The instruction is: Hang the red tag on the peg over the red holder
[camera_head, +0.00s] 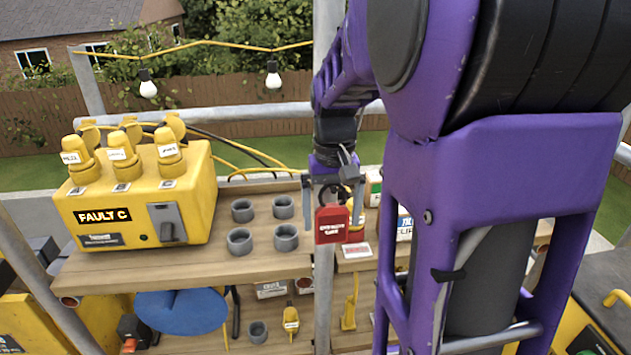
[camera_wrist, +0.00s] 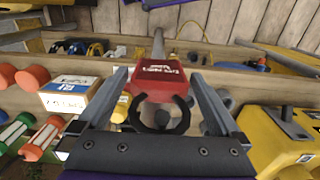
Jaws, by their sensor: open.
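The red tag (camera_head: 331,226), a flat red piece with white lettering and a black ring at its top, shows just below my gripper (camera_head: 333,200). In the wrist view the red tag (camera_wrist: 157,78) and its dark ring lie between the two spread fingers of my gripper (camera_wrist: 158,82). The fingers are open, with a gap to each side of the tag. I cannot tell whether the ring hangs on anything. I cannot make out the peg or the red holder for certain.
A yellow box marked FAULT C (camera_head: 135,205) stands on the wooden shelf (camera_head: 170,267) at the left. Several grey cups (camera_head: 240,240) stand beside it. A grey upright pole (camera_head: 323,290) is behind the tag. A blue round seat (camera_head: 180,311) is lower down.

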